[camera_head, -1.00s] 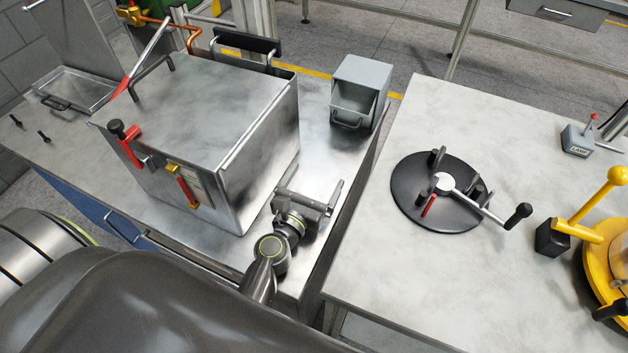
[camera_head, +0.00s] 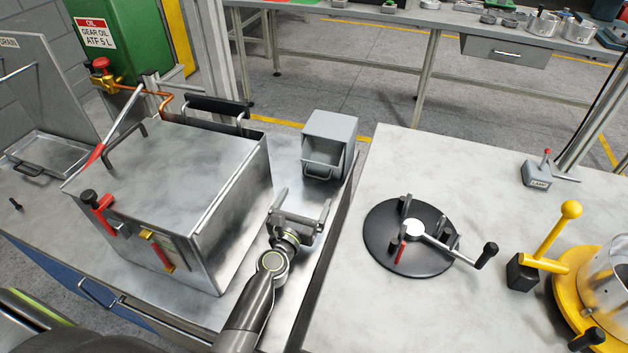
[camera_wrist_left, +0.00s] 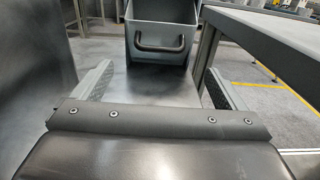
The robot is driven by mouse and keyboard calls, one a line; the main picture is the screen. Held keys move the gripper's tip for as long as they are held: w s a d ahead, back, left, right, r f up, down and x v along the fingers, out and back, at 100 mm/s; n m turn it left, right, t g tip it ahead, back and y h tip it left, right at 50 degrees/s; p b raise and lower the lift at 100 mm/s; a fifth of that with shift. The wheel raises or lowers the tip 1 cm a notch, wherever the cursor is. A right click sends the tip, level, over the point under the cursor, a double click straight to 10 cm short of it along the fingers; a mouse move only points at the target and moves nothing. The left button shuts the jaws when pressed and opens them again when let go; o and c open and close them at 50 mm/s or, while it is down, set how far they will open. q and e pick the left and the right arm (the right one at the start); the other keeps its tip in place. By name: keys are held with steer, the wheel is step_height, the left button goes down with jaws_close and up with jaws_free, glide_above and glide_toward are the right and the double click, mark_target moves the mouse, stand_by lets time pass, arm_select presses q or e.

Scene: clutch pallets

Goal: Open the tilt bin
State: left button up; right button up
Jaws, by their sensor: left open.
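The tilt bin (camera_head: 331,129) is a small grey metal box with a handle (camera_head: 313,171) low on its front. It stands at the back right of the steel bench. In the left wrist view its front panel and dark curved handle (camera_wrist_left: 160,44) sit ahead, between the two fingers. I cannot tell clearly whether the front is tilted out. My left gripper (camera_head: 303,203) is open and empty, in front of the bin and apart from the handle. It also shows in the left wrist view (camera_wrist_left: 157,78). My right gripper is not in view.
A large steel box (camera_head: 185,185) with red and yellow latches stands left of my left gripper. A separate table (camera_head: 400,310) to the right carries a black round fixture (camera_head: 385,250), a lamp switch (camera_head: 538,174) and yellow equipment (camera_head: 565,290). Bare bench lies between gripper and bin.

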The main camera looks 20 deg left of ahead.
arm_select(q)
steer(key=w, duration=0.6)
steer(key=shift+f+b, duration=0.1)
steer(key=shift+b, duration=0.2)
steer(key=shift+w, duration=0.85)
